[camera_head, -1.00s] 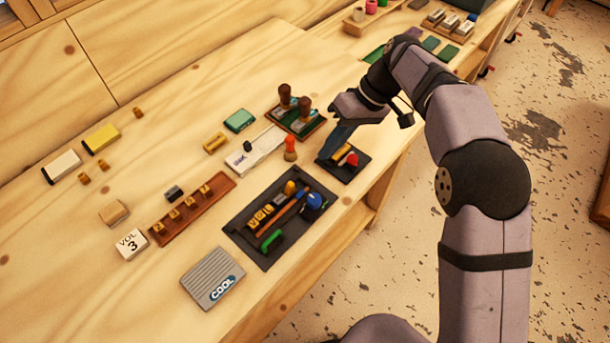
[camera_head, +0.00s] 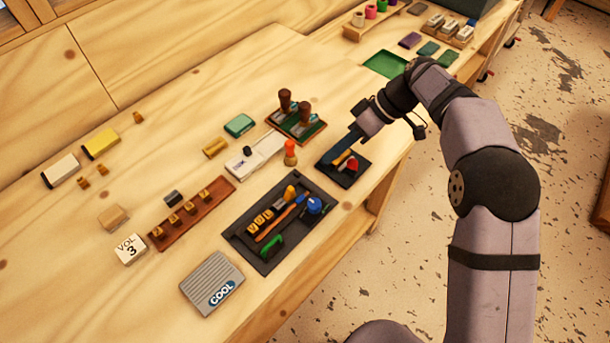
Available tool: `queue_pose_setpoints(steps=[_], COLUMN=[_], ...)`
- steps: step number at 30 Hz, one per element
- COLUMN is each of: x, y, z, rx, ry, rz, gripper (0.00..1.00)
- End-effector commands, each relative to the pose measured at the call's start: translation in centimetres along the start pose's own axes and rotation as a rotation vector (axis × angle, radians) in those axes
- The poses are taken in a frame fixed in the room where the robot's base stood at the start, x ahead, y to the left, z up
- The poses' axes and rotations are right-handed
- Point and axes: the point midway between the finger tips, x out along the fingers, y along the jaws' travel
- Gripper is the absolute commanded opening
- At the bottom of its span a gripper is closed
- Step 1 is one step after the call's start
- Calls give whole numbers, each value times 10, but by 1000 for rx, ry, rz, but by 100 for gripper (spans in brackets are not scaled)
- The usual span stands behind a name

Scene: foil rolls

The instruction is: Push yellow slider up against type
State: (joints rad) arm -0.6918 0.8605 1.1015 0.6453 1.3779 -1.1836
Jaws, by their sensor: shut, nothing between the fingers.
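The yellow slider (camera_head: 290,192) shows as a rounded yellow knob in the large dark tray (camera_head: 287,262). It sits at the upper right end of a row of small yellow lettered type blocks (camera_head: 260,220). I cannot tell whether slider and type touch. An orange-brown bar, a blue knob (camera_head: 315,205) and a green handle (camera_head: 271,246) are in the same tray. My gripper (camera_head: 329,160) is shut and empty, its dark blue fingers pointing down-left over the small dark tray (camera_head: 337,179). It is up and to the right of the slider, apart from it.
The small tray holds a red knob (camera_head: 351,164) and a yellowish piece, partly hidden by my fingers. An orange peg (camera_head: 290,153) and a stamp rack (camera_head: 296,128) stand upright nearby. A grey COOL box (camera_head: 212,283) lies lower left. The table's front edge is close on the right.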

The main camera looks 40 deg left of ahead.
Motion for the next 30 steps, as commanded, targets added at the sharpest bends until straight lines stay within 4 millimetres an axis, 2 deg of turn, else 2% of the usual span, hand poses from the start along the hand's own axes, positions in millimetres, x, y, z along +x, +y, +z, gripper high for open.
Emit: queue_pose_setpoints(steps=[11, 18, 30], x=[69, 78, 86], y=[-3, -26, -36], z=[-1, -1, 0], rx=[1, 0, 0], ry=[-4, -2, -1], rz=[-3, -1, 1], gripper=[0, 0, 0])
